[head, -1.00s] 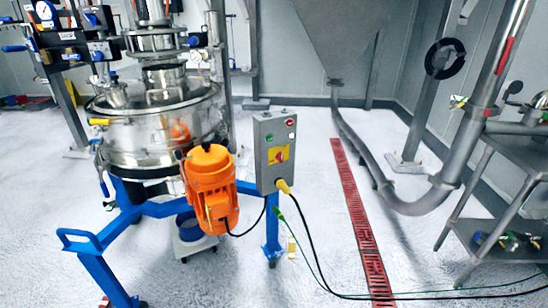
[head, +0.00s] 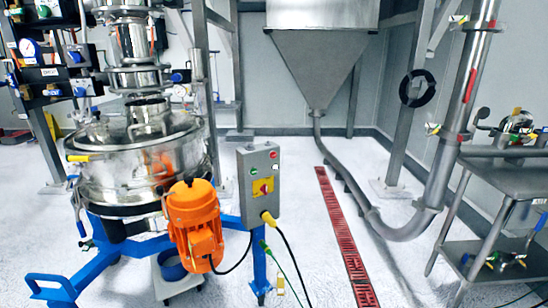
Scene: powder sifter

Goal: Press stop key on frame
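A grey control box (head: 248,205) stands on the blue frame (head: 150,246) near the middle of the head view. Its front has a small red button (head: 274,155) at the upper right and a small green one (head: 252,170) at the left. Below them is a yellow plate (head: 257,195) with a red rotary switch (head: 264,188). Lettering on the buttons is too small to read. Neither of my grippers shows in the head view.
An orange motor (head: 194,220) and a steel sifter vessel (head: 130,175) stand left of the box. Cables hang from the box to the floor. A hopper (head: 318,65), a curved pipe (head: 400,232), a red floor grate (head: 340,230) and a steel table (head: 500,178) lie to the right.

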